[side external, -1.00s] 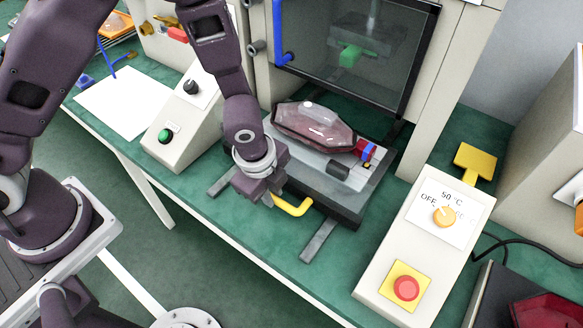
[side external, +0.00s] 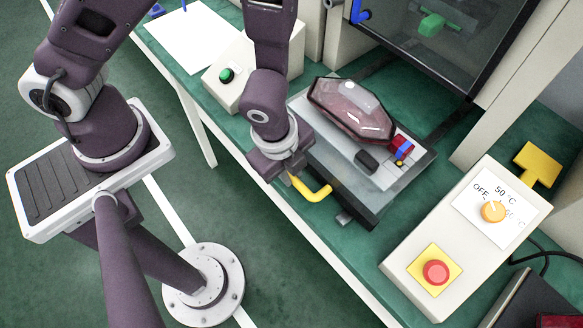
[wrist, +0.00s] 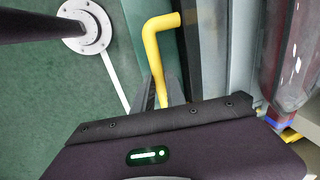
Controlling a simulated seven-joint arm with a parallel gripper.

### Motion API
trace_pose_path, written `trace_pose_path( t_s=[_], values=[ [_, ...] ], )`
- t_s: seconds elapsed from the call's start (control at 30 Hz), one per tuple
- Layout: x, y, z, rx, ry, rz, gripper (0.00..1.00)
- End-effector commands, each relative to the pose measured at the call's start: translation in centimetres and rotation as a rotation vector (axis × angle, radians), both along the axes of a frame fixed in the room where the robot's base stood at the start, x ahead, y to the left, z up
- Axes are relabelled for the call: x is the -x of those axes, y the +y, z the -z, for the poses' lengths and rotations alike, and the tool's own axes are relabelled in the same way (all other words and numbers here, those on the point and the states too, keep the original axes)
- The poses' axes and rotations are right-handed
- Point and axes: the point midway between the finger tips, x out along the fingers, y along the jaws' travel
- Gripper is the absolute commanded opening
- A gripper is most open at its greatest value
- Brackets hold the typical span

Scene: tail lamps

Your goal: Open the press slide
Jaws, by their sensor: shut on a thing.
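The press slide (side external: 330,140) is a grey plate on a darker base, pulled out in front of the press (side external: 440,45). A clear reddish tail lamp (side external: 350,108) lies on it. A yellow bent handle (side external: 315,192) sticks out from its front edge, beyond the table edge. My gripper (side external: 290,178) is shut on one end of this handle. In the wrist view, the fingers (wrist: 158,88) are around the yellow handle (wrist: 152,45), beside the slide's edge. The handle's held end is partly hidden by the fingers.
A box with a green button (side external: 227,75) stands left of the slide. A control box with an orange dial and a red button (side external: 435,272) stands to the right. The green table's front edge runs below the slide, with open floor beyond it.

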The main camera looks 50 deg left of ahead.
Motion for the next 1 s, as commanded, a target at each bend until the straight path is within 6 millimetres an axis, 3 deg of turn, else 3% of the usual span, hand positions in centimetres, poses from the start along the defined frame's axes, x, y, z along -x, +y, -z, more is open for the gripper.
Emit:
trace_pose_path(
  t_s=[0.03,0.13,0.47,0.8,1.0],
  values=[
    [0.1,0.0,0.1,0.0,0.002,0.002,0.2],
    [0.1,0.0,0.1,0.0,0.002,0.002,0.38],
    [0.1,-0.1,-0.4,0.001,0.0,0.001,0.38],
    [1.2,-0.1,-6.4,0.003,-0.001,0.003,0.38],
    [1.4,0.0,-6.9,-0.001,0.002,0.002,0.38]
  ],
)
